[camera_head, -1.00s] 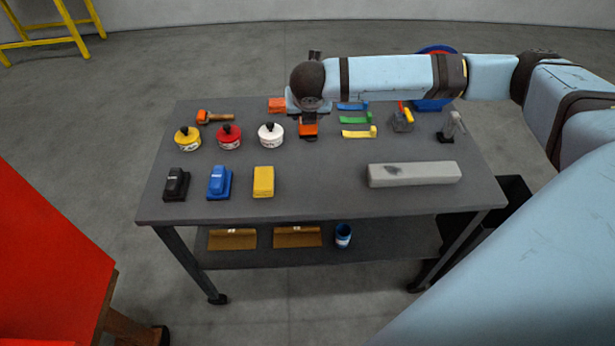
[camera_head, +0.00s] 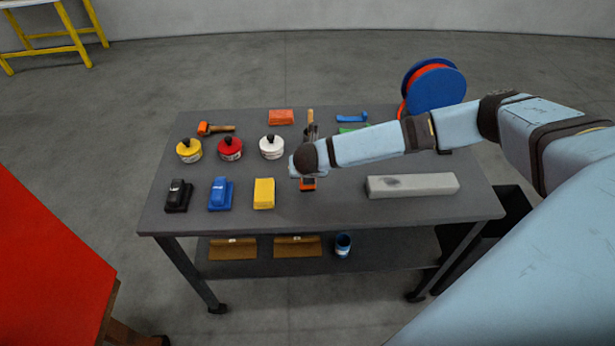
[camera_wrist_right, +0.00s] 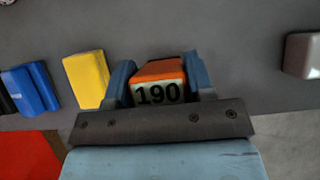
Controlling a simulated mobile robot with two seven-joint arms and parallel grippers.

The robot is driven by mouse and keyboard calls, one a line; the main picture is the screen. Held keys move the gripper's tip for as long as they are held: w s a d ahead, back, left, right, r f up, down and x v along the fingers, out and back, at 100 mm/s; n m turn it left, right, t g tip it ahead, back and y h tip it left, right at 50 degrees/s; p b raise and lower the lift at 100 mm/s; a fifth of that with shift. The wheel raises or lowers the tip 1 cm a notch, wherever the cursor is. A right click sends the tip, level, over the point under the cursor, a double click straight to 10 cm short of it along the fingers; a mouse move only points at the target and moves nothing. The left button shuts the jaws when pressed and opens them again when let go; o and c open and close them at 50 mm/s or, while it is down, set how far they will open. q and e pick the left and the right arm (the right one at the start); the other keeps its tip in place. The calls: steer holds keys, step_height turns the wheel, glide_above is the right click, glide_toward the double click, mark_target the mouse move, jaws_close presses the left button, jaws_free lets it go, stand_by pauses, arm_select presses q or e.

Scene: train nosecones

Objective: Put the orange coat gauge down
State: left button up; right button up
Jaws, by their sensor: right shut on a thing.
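The orange coat gauge (camera_wrist_right: 160,82) is between the two blue fingers of my right gripper (camera_wrist_right: 160,85) in the right wrist view; its display reads 190. In the head view the gauge (camera_head: 308,184) shows just below my right gripper (camera_head: 307,174), over the grey table (camera_head: 335,210), between the yellow block and the long grey bar. I cannot tell whether the gauge touches the tabletop. My left gripper is not in view.
A yellow block (camera_head: 264,193) stands left of the gauge and a long grey bar (camera_head: 412,185) right of it. A white-lidded tin (camera_head: 272,147) is behind left. Blue (camera_head: 220,193) and black (camera_head: 178,195) blocks stand further left. The table front between yellow block and bar is clear.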

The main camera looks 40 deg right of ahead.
step_height(320, 180, down, 2)
steer(key=shift+f+p, duration=0.1)
steer(key=shift+p, duration=0.6)
steer(key=shift+f, duration=0.5)
steer(key=o, duration=1)
